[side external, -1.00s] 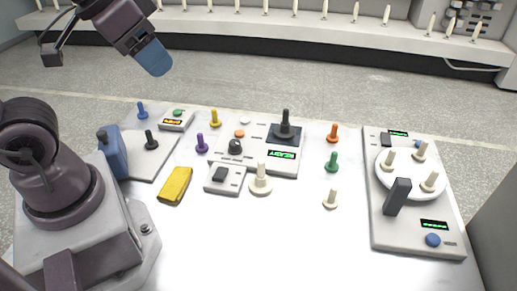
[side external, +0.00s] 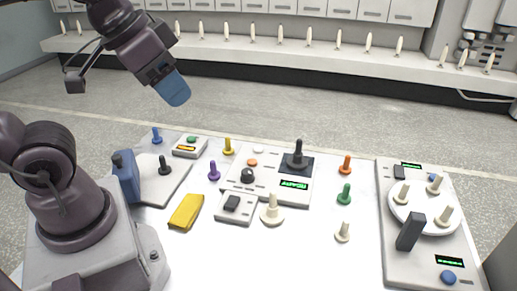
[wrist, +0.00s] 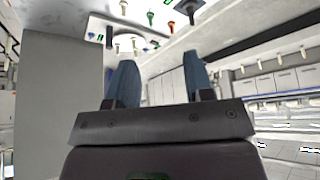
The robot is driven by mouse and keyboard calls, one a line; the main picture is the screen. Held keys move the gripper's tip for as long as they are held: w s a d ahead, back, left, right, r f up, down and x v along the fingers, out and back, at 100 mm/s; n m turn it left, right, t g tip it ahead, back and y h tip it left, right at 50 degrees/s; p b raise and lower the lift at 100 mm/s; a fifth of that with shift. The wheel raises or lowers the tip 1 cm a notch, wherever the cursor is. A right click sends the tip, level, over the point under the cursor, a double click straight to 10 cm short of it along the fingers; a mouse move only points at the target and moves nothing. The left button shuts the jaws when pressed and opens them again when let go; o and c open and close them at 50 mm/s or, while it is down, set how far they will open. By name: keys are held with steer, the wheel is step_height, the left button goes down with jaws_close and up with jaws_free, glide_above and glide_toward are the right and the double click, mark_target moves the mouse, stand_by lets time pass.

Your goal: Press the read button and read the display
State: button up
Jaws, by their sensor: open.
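My gripper (side external: 174,92) is raised above and behind the left part of the table, apart from everything on it. In the wrist view its two blue fingers stand apart with nothing between them (wrist: 160,80). A small box at the back left has a green button (side external: 191,139) and an amber display (side external: 187,148). The middle panel has an orange button (side external: 252,162) and a green display (side external: 294,185). The right panel has a blue button (side external: 448,277), a green display (side external: 449,261) and another display (side external: 411,166). Labels and readings are too small to read; I cannot tell which is the read button.
A white turntable (side external: 408,222) with cream pegs and a dark handle (side external: 411,231) is on the right panel. A yellow block (side external: 186,212) lies at front left.

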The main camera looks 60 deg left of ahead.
steer(key=shift+c, duration=0.3)
jaws_close()
stand_by(1.5)
